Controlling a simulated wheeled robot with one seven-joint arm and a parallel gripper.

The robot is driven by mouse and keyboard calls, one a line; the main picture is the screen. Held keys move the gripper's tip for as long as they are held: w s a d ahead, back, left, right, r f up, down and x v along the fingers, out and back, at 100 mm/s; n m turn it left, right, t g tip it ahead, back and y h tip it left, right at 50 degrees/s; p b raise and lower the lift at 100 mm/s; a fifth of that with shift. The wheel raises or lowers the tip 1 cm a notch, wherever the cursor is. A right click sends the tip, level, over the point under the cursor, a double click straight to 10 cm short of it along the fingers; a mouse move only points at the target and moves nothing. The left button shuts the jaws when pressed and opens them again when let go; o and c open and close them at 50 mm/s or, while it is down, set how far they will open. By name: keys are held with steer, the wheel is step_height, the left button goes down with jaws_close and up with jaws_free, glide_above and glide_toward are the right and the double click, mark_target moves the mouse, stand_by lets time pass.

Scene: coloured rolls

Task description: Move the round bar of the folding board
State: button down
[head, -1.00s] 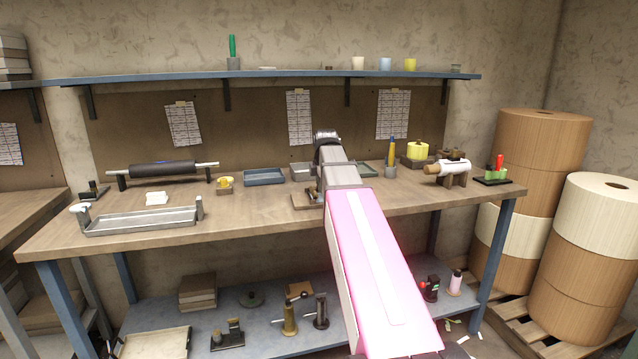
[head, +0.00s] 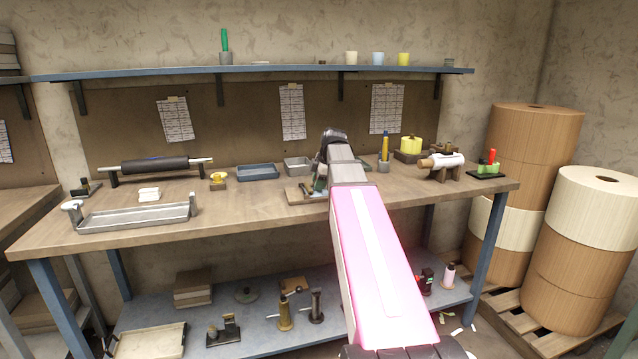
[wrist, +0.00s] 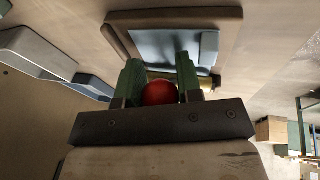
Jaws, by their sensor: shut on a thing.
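The folding board (head: 296,197) lies on the workbench near its middle, partly hidden by my arm. In the wrist view, it shows as a brown wooden base (wrist: 124,42) with a blue-grey plate (wrist: 172,45) on it. My gripper (head: 319,186) is low over the board's right side. In the wrist view, its green fingers (wrist: 160,85) are shut on a red round part (wrist: 160,93), which looks like an end or knob of the round bar. A brass-coloured piece (wrist: 208,84) shows just beyond the right finger. The rest of the bar is hidden.
A blue tray (head: 258,172) and a grey tray (head: 298,164) stand behind the board. A cup with a yellow-handled tool (head: 385,155) and a roll holder (head: 443,165) are to the right.

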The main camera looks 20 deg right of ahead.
steer(key=c, duration=0.8)
jaws_free()
